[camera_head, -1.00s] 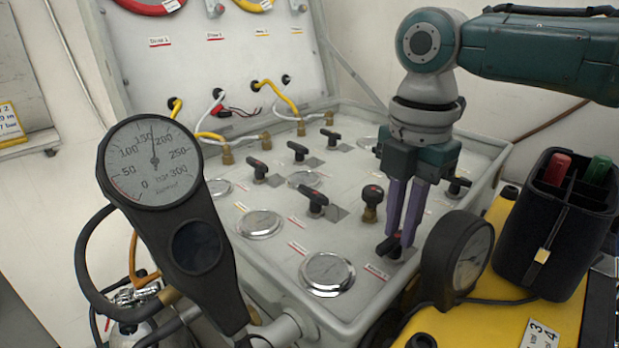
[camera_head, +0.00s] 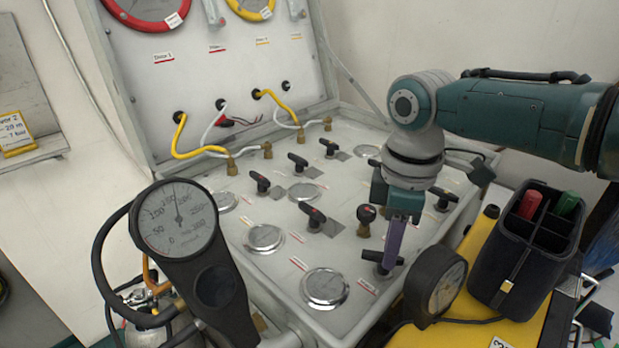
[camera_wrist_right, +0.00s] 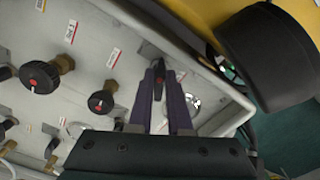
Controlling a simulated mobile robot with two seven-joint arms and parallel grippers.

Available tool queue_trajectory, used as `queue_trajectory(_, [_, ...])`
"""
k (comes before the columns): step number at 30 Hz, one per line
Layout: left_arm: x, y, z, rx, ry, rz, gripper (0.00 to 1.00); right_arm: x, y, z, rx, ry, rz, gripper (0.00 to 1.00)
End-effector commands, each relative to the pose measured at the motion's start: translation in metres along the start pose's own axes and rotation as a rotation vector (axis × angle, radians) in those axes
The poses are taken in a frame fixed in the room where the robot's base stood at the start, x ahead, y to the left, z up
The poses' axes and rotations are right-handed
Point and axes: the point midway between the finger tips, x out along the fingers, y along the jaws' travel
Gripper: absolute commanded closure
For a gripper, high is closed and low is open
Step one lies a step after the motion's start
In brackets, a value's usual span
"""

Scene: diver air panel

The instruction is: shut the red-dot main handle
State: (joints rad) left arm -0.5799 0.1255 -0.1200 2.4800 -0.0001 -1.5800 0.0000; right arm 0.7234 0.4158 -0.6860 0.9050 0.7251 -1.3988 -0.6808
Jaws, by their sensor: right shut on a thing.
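The black main handle (camera_head: 374,257) sits at the panel's near right, beside a small red-striped label (camera_head: 368,286). My right gripper (camera_head: 388,266) reaches down onto it with purple fingers, seen nearly edge-on, hiding part of the handle. In the right wrist view, the handle (camera_wrist_right: 158,78) shows a red mark and lies between the two fingertips (camera_wrist_right: 160,90), lengthwise along them. The right gripper is shut on it. My left gripper is not in view.
A round black gauge (camera_head: 436,285) stands close right of the gripper, on a yellow case (camera_head: 470,334). A black holder (camera_head: 525,250) with red and green pens stands behind it. A brown-stemmed knob (camera_head: 366,218) and several black handles are on the panel. A large gauge (camera_head: 178,220) stands front left.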

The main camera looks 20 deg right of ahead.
Motion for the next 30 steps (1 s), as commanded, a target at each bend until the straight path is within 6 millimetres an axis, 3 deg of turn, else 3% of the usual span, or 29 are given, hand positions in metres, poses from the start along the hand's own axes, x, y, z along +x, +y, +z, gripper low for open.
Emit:
queue_trajectory(15, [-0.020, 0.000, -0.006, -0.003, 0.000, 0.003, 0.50, -0.002, -0.003, -0.002, 0.400, 0.001, -0.004, 1.00])
queue_trajectory(30, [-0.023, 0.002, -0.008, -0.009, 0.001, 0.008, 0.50, -0.001, -0.002, -0.002, 0.516, 0.002, -0.003, 1.00])
